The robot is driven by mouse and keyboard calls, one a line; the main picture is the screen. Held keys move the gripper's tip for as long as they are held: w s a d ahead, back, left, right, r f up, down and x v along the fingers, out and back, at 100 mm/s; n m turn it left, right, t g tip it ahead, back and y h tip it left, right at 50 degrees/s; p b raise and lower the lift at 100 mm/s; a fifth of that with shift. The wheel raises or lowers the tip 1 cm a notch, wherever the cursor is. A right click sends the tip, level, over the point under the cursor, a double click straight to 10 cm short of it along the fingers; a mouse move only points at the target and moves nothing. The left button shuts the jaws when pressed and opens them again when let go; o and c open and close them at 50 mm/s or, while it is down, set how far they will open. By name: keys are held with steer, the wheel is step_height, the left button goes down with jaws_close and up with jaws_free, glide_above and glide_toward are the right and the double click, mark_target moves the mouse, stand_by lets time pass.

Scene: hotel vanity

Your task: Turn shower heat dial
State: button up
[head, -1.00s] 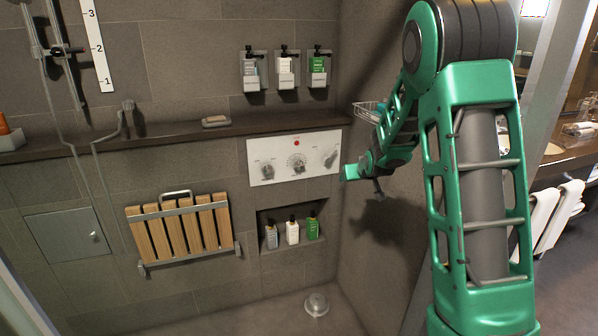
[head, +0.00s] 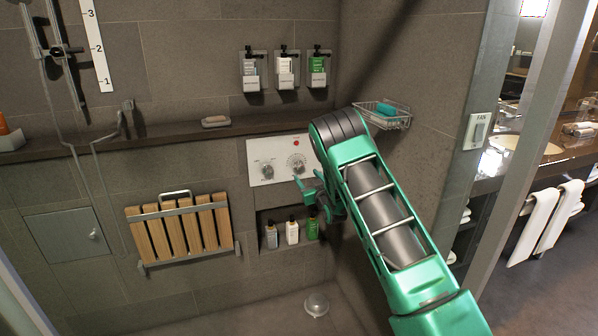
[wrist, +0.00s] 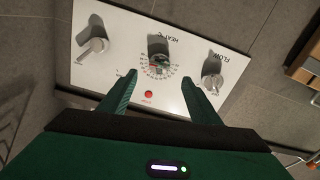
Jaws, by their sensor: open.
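The shower heat dial (head: 297,163) is the middle control on a white wall panel (head: 256,149). In the wrist view the panel appears upside down, and the heat dial (wrist: 158,48), with its ring of scale marks, sits beyond the fingertips. My gripper (wrist: 158,77) is open and empty, its two fingers apart on either side of the line to the dial. In the head view my gripper (head: 306,188) is just below the panel's lower edge. Whether a finger touches the panel cannot be told.
A flow knob (wrist: 213,72) and a lever knob (wrist: 93,42) flank the dial; my arm hides the lever in the head view. A red button (wrist: 148,95) is on the panel. A niche with bottles (head: 292,231) is below, a wire basket (head: 388,117) to the right.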

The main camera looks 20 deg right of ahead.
mark_target(299, 167)
steer(key=w, duration=0.9)
steer(key=shift+w, duration=0.3)
steer(key=c, duration=1.1)
